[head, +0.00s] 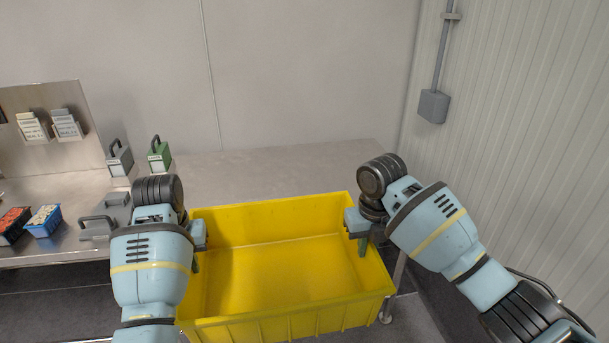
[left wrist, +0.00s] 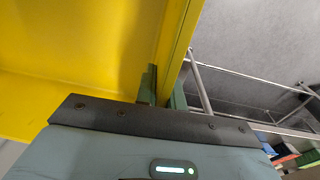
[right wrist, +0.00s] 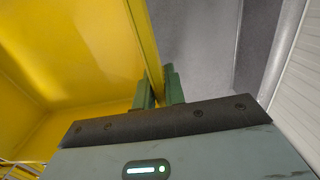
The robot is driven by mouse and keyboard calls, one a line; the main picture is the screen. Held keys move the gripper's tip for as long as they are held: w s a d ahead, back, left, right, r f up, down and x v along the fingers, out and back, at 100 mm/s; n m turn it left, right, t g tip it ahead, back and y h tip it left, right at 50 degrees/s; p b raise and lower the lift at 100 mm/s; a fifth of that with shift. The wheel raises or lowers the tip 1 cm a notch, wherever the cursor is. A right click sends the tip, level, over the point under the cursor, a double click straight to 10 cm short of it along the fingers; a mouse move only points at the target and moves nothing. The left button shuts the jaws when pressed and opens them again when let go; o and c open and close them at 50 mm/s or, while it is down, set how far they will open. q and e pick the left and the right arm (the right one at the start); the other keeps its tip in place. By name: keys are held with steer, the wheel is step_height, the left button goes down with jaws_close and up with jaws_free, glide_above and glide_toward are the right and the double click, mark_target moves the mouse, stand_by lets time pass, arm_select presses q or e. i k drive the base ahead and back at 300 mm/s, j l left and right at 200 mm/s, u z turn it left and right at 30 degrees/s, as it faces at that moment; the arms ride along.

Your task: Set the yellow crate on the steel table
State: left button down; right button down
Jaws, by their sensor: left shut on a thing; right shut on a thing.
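The yellow crate (head: 280,318) is empty and looks about level in the head view, in front of the steel table (head: 270,172) and overlapping its front edge in the picture. My left gripper (head: 198,250) is shut on the crate's left wall. The wall also shows between its fingers in the left wrist view (left wrist: 162,85). My right gripper (head: 361,236) is shut on the crate's right wall, and its fingers straddle that wall in the right wrist view (right wrist: 160,90). The crate's underside is hidden, so I cannot tell whether it touches the table.
The table's right part behind the crate is bare. A white panelled wall (head: 530,130) bounds the right.

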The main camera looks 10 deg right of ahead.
mark_target(276, 184)
steer(key=i, duration=1.65)
